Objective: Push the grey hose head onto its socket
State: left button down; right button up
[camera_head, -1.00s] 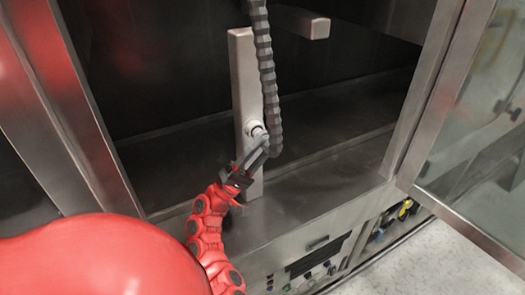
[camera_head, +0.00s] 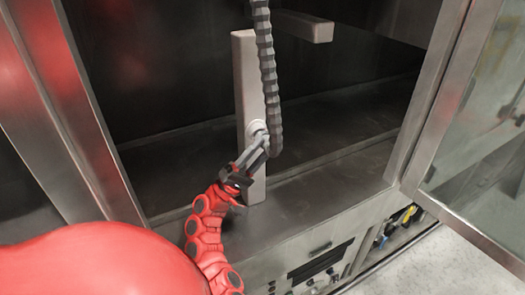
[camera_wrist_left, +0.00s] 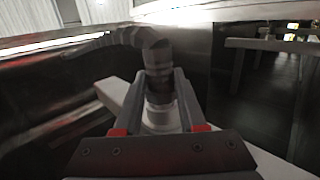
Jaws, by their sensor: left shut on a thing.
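The grey ribbed hose (camera_head: 268,75) hangs down from the top of the head view, and its lower end bends in to the pale upright post (camera_head: 245,80). My left gripper (camera_head: 262,142) is shut on the grey hose head, which shows between its fingers in the left wrist view (camera_wrist_left: 158,88). The pale round socket (camera_head: 257,127) is on the post, right at the fingertips. A pale ring also shows below the hose head in the left wrist view (camera_wrist_left: 160,118). The fingers hide the joint, so I cannot tell whether the head is fully seated. My right gripper is out of view.
A second pale bar (camera_head: 305,26) juts out at the upper right of the post. The dark washer chamber lies behind, with a bare metal ledge (camera_head: 310,195) in front. A framed glass door (camera_head: 475,130) stands open at the right.

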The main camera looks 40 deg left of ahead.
pick_arm(q)
jog(key=shift+c, duration=2)
grip_release()
jog(key=shift+d, duration=0.15)
jog(key=s+d+p, duration=0.1)
jog(key=s+d, duration=0.3)
jog(key=d, duration=0.6)
jog(key=shift+s, duration=0.1)
